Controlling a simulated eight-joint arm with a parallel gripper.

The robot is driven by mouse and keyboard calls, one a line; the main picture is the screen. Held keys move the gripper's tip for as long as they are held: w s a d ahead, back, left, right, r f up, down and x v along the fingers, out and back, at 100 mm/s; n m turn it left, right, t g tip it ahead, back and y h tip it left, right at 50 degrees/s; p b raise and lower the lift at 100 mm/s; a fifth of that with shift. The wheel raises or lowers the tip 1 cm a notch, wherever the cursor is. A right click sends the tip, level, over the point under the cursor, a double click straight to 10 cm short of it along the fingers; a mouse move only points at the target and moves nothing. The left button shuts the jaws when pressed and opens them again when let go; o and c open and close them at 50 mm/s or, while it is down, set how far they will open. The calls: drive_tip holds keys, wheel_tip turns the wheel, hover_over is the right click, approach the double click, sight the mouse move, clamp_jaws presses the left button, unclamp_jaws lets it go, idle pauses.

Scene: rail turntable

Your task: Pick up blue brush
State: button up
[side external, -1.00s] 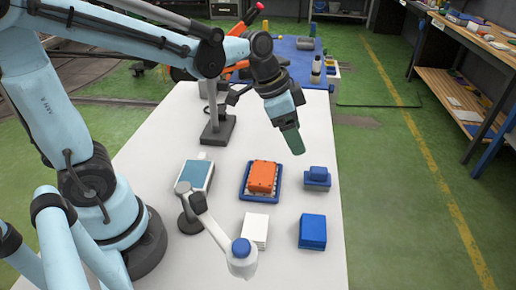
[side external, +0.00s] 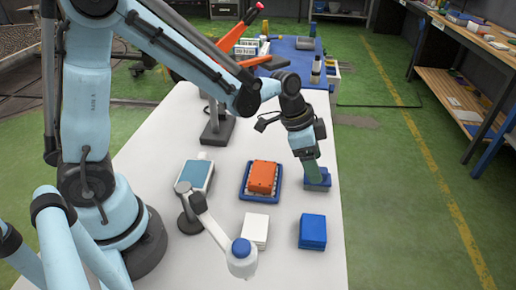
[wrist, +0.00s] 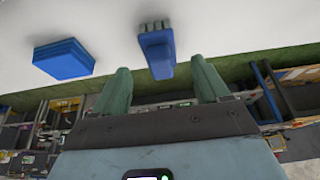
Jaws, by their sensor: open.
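The blue brush (side external: 318,181) stands near the right edge of the white table (side external: 170,150), beyond the blue box. In the wrist view the brush (wrist: 158,52) lies ahead of and between my two green fingers. My gripper (wrist: 160,85) is open and empty, with clear space between the fingertips. In the side view my gripper (side external: 311,172) points down at the brush and hides part of it. I cannot tell from the side view whether a finger touches it.
A blue box (side external: 313,231) sits in front of the brush, and a white box (side external: 254,229) is left of it. An orange block (side external: 262,176) rests in a blue tray (side external: 245,194). A lamp-like white arm (side external: 215,228) stands at the front left.

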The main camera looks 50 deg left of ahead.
drive_tip(key=x, duration=0.3)
drive_tip(key=shift+w+d, duration=0.25)
drive_tip(key=shift+x, duration=0.9)
drive_tip(key=c, duration=1.2)
drive_tip(key=shift+c, duration=0.2)
